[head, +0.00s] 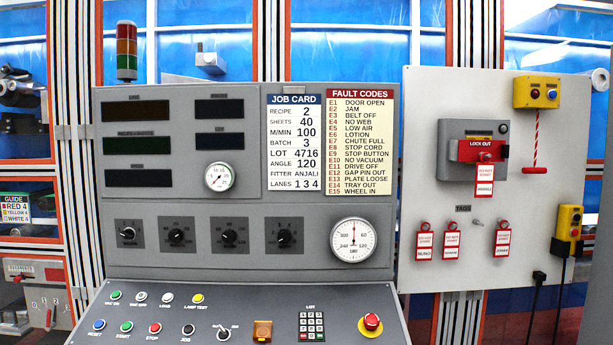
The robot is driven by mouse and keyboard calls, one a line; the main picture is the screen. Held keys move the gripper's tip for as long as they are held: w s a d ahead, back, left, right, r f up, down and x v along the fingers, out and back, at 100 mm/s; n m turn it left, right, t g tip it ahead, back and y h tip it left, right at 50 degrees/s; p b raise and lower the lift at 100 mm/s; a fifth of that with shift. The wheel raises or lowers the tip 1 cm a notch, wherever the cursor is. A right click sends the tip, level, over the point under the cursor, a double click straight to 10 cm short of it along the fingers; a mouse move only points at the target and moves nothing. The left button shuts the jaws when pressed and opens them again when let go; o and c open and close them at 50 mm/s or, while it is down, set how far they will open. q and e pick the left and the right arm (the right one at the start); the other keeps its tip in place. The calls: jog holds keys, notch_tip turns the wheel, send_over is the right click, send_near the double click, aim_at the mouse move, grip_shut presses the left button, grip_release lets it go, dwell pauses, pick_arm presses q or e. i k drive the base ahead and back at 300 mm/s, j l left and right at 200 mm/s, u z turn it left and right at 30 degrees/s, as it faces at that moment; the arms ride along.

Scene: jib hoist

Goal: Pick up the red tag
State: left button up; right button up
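Three red-and-white tags hang on the pale board at the right: a left tag (424,242), a middle tag (451,241) and a right tag (502,239). Each has a red top with a hole and a name strip too small to read surely. A small bare peg (477,222) sits between the middle and right tags, below the "TAGS" label. Another red-and-white tag (485,182) hangs below the red lock-out device (483,151) on a grey switch box. Neither of my grippers is in view.
A grey control console (240,230) with knobs, gauges and buttons fills the middle. A red stop button (371,322) stands on its sloped desk. A red-and-white pull cord (536,140) and a yellow pendant (569,222) with black cable are on the board's right side.

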aim_at(485, 170)
jog(key=i+z, duration=0.2)
jog(key=z, duration=0.15)
jog(key=i+z, duration=0.3)
jog(key=i+j+z, duration=0.1)
jog(key=z, duration=0.25)
